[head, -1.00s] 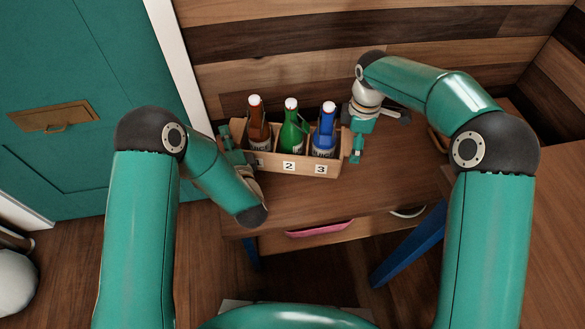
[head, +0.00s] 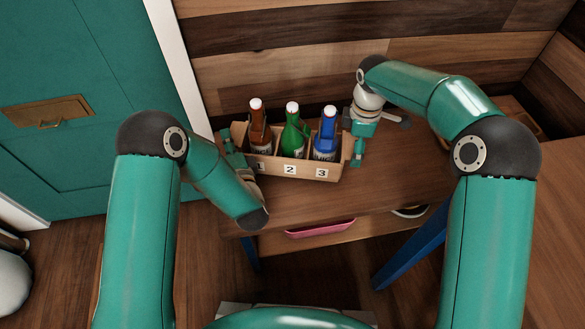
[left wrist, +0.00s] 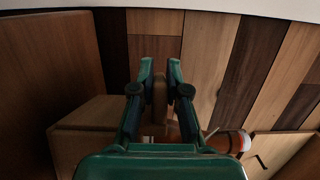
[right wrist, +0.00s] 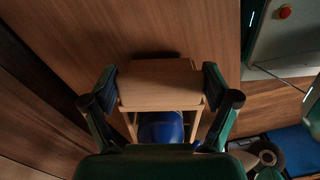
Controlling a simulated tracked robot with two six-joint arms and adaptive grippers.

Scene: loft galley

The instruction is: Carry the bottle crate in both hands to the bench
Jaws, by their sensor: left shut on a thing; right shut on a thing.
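The bottle crate (head: 316,175) is light wood with number labels on its front. It holds a brown bottle (head: 258,133), a green bottle (head: 293,138) and a blue bottle (head: 327,135), all upright with pale caps. It is at or just above a wooden table top (head: 300,205); I cannot tell whether it touches. My left gripper (head: 234,152) is shut on the crate's left end; its fingers close on a wooden edge in the left wrist view (left wrist: 160,80). My right gripper (head: 357,158) is shut on the right end, fingers either side of it in the right wrist view (right wrist: 160,85).
A plank wall (head: 300,62) stands close behind the crate, and a teal door (head: 70,160) is at the left. A pink item (head: 320,228) lies below the table's front edge. Another wooden surface (head: 555,220) is at the right. The table top in front of the crate is clear.

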